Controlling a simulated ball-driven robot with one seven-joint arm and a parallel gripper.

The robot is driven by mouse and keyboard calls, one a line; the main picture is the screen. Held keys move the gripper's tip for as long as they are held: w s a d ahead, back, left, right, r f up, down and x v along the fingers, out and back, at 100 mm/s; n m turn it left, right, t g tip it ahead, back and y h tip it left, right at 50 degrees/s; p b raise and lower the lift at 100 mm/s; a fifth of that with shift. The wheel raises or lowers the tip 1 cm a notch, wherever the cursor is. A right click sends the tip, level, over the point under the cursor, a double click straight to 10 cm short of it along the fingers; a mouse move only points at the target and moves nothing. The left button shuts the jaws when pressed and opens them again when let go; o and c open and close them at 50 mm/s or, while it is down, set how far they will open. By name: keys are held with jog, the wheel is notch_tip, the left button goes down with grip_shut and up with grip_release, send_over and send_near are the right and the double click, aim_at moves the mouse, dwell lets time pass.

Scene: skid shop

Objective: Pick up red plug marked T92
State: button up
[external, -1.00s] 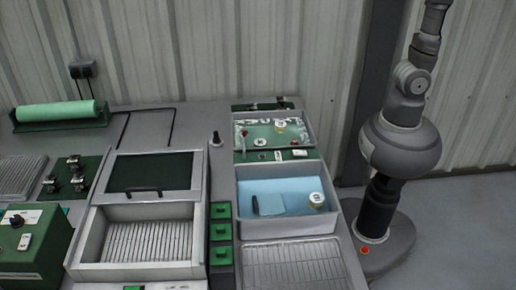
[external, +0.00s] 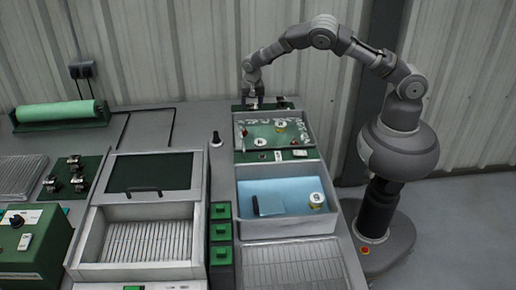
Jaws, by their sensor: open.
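A grey tray (external: 312,128) with a green floor stands at the back right of the bench and holds several small items. A small red thing (external: 243,132) is at its left side, and a small piece with a pale top (external: 261,142) lies near its front. The T92 mark is too small to read, so I cannot tell which piece is the plug. My gripper (external: 253,104) is open and points down over the green strip behind the tray's back left. It is apart from the red thing, and its fingertips are small in view.
In front is a deeper grey bin (external: 287,226) with a blue floor, a dark block and another jar (external: 317,200). A black knob (external: 216,139) stands left of the trays.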

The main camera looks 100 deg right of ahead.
jog(key=f+b, duration=0.1)
jog(key=f, duration=0.1)
jog(key=f+b, duration=0.1)
jog(key=f, duration=0.2)
jog(key=d+f+b, duration=0.1)
jog(key=f, duration=0.2)
jog(key=shift+w+f+b, duration=0.1)
jog(key=shift+f+b, duration=0.1)
jog(key=shift+b, duration=0.15)
jog(key=shift+r, duration=0.1)
jog(key=c, duration=1.1)
